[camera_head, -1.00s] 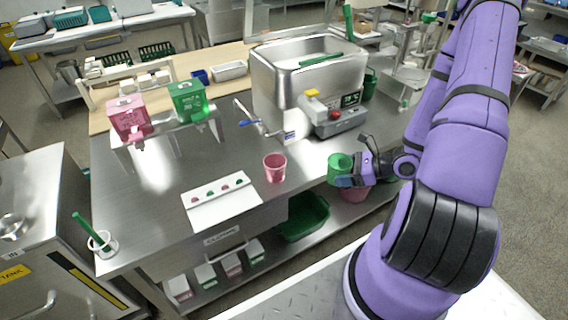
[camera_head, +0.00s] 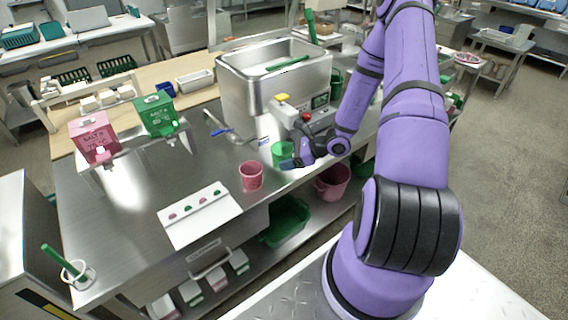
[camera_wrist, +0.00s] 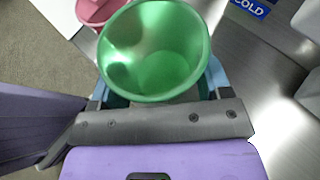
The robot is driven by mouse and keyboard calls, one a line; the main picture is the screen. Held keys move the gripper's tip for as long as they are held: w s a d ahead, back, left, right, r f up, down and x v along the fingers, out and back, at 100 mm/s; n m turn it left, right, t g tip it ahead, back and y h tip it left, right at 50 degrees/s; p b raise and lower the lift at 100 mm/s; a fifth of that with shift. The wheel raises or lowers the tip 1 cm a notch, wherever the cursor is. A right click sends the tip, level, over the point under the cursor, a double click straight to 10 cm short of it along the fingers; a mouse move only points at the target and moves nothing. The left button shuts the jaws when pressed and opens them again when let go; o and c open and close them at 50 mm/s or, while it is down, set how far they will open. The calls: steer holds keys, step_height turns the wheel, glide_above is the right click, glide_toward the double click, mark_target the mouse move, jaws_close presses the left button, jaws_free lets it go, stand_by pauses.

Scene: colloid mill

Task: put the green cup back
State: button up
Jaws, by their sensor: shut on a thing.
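The green cup (camera_head: 281,154) is in my gripper (camera_head: 290,162) near the front edge of the steel counter, right of the pink cup. In the wrist view the green cup (camera_wrist: 154,50) is empty inside, its mouth facing the camera, with a blue finger on either side of it. My gripper (camera_wrist: 158,88) is shut on it. I cannot tell whether the cup's base touches the counter. The pink cup (camera_head: 251,176) stands upright on the counter, left of the green cup and apart from it.
A steel tank (camera_head: 275,90) with a control box (camera_head: 303,118) stands behind the cups. A white panel with coloured buttons (camera_head: 200,213) lies to the left. Pink (camera_head: 97,134) and green (camera_head: 155,115) salt boxes stand on a rack. A pink bucket (camera_head: 333,181) and a green bin (camera_head: 287,221) are below.

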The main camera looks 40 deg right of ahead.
steer(key=shift+w+a+f, duration=0.1)
steer(key=shift+w, duration=0.5)
steer(key=shift+f, duration=1.75)
steer(key=shift+f, duration=0.1)
steer(key=o, duration=1)
steer(key=shift+c, duration=0.2)
